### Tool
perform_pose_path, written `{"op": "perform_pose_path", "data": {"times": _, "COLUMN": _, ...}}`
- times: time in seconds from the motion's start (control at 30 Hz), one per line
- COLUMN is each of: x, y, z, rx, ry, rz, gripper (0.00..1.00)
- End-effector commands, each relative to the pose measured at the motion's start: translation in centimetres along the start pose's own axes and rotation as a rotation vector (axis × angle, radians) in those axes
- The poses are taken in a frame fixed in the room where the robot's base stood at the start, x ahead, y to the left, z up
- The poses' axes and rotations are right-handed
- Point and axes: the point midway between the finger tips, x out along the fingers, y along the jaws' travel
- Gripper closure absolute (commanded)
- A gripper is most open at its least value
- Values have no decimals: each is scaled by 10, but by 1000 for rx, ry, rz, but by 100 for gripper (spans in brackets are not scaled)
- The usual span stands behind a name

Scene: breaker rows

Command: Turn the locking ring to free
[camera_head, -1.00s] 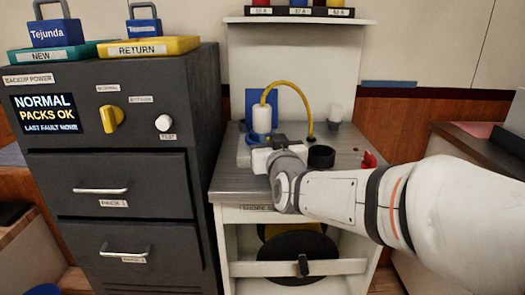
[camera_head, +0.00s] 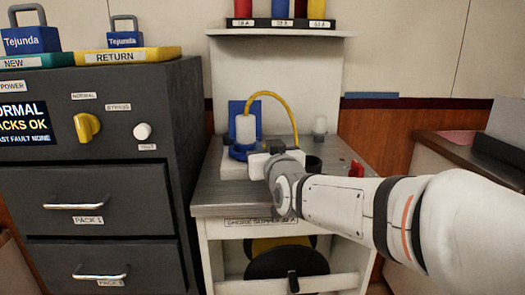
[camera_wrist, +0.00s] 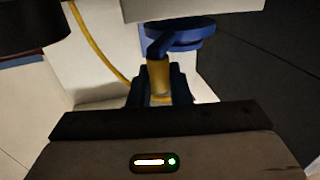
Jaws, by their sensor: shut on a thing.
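The locking ring (camera_head: 239,153) is a blue ring around the foot of a white plug (camera_head: 246,130) that a yellow cable runs into. It sits on a white base on the grey bench top. In the wrist view the blue ring (camera_wrist: 187,36) carries a blue arm ending in a yellow grip (camera_wrist: 158,75). My gripper (camera_wrist: 160,90) is shut on this yellow grip, with a dark finger on each side. In the head view my gripper (camera_head: 262,160) is just right of the ring and hides the grip. I cannot read any lock or free marks.
A dark cup (camera_head: 313,163) and a red part (camera_head: 356,169) stand on the bench to the right of my gripper. A grey cabinet (camera_head: 90,175) with drawers stands close on the left. A shelf (camera_head: 280,33) with coloured cylinders is above the bench.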

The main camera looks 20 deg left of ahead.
Motion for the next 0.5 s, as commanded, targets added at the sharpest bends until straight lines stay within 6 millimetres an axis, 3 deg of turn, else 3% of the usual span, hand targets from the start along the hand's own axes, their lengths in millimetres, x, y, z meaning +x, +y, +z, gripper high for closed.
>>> {"op": "perform_pose_path", "data": {"times": 0.17, "x": 0, "y": 1, "z": 0, "rx": 1, "ry": 0, "rz": 2, "gripper": 100}}
{"op": "perform_pose_path", "data": {"times": 0.2, "x": 0, "y": 1, "z": 0, "rx": 1, "ry": 0, "rz": 2, "gripper": 82}}
{"op": "perform_pose_path", "data": {"times": 0.43, "x": 0, "y": 0, "z": 0, "rx": 0, "ry": 0, "rz": 0, "gripper": 64}}
{"op": "perform_pose_path", "data": {"times": 0.5, "x": 0, "y": 0, "z": 0, "rx": 0, "ry": 0, "rz": 0, "gripper": 64}}
